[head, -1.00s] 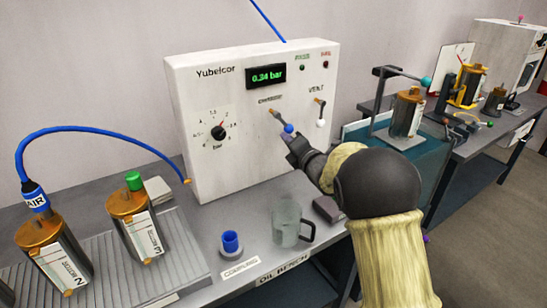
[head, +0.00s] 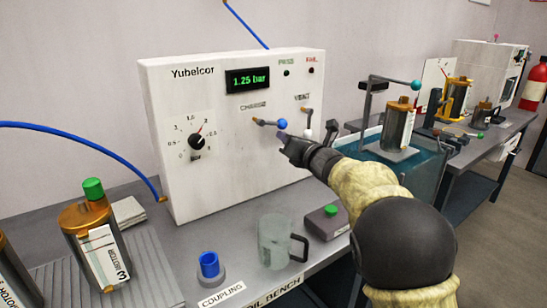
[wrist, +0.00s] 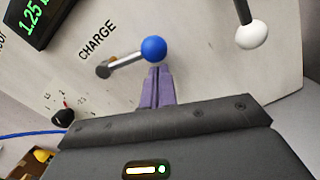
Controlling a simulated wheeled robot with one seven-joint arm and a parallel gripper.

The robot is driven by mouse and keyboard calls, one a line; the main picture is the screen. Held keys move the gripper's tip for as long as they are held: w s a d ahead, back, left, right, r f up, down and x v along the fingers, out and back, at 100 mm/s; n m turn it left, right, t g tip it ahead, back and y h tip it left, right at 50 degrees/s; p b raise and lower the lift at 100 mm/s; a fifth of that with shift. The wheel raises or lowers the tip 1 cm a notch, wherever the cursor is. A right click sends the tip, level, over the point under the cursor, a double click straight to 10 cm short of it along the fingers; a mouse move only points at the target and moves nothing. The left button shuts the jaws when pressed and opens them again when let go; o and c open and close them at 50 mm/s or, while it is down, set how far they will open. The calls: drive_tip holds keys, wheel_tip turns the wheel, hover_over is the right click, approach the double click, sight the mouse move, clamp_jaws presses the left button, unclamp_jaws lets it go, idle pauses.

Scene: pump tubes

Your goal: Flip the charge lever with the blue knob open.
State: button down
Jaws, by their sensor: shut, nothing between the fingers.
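The charge lever with the blue knob (head: 282,124) sticks out nearly level to the right from its pivot under the CHARGE label on the white Yubelcor panel (head: 232,165). In the wrist view the blue knob (wrist: 153,49) is at the upper middle, with the metal arm running left to a dark pivot. My gripper (head: 284,139) is shut and empty, just below the knob. In the wrist view its purple fingers (wrist: 156,72) are together, tips at the knob's lower edge; I cannot tell whether they touch it. The display (head: 248,79) reads 1.25 bar.
The vent lever with a white knob (head: 307,135) hangs down close to the right of the blue knob. A pressure dial (head: 196,142) is on the left of the panel. A clear jug (head: 273,242) and a blue coupling (head: 209,264) stand on the bench below.

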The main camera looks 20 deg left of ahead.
drive_tip(key=shift+s+a, duration=0.1)
drive_tip(key=s+d+f+b, duration=0.4)
drive_tip(key=s+d, duration=0.3)
drive_tip(key=d, duration=0.1)
drive_tip(key=shift+s+b, duration=0.15)
drive_tip(key=shift+b, duration=0.25)
idle(0.4)
drive_tip(key=shift+d, duration=0.15)
